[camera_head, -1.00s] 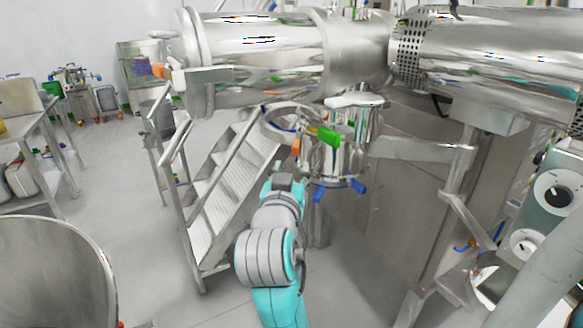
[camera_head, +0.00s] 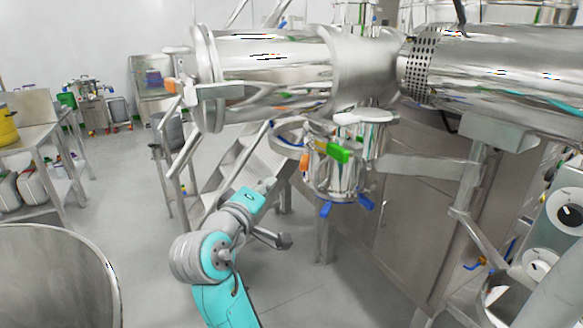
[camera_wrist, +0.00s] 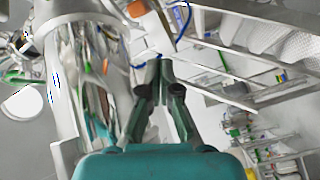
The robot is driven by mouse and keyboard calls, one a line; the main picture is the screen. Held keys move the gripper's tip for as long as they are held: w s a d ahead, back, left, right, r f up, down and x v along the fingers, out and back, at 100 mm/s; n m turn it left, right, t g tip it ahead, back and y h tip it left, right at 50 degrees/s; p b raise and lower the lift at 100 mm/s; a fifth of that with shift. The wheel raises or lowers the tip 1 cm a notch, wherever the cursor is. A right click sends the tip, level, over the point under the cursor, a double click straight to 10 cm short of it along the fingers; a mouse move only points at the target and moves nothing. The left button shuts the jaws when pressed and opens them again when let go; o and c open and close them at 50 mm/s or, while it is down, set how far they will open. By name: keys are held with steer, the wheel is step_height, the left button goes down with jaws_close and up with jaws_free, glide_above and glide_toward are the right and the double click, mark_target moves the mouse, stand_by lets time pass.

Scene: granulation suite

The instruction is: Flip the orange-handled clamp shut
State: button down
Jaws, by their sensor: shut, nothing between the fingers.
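An orange handle (camera_head: 304,162) shows on the left side of the small steel vessel (camera_head: 345,178), beside a green handle (camera_head: 339,152). It appears to belong to a clamp; its exact position is too small to tell. An orange handle piece (camera_wrist: 137,8) also shows at the top of the wrist view, near a pale block. My gripper (camera_wrist: 161,65) is shut and empty, its two dark fingers meeting below that block, apparently apart from it. In the head view my arm reaches up, lower and left of the vessel; the fingers are hard to make out there.
Another orange piece (camera_head: 170,85) sits at the left end of the large steel cylinder (camera_head: 265,65). Blue handles (camera_head: 326,209) stick out under the vessel. Steel steps (camera_head: 240,170) stand behind my arm. A round steel container (camera_head: 55,275) is at lower left. Floor between is clear.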

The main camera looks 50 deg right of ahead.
steer(key=w+d+n, duration=0.1)
steer(key=d+n, duration=0.3)
steer(key=d, duration=0.6)
steer(key=shift+g+h, duration=0.3)
steer(key=shift+g, duration=0.1)
steer(key=shift+r, duration=0.1)
stand_by(0.4)
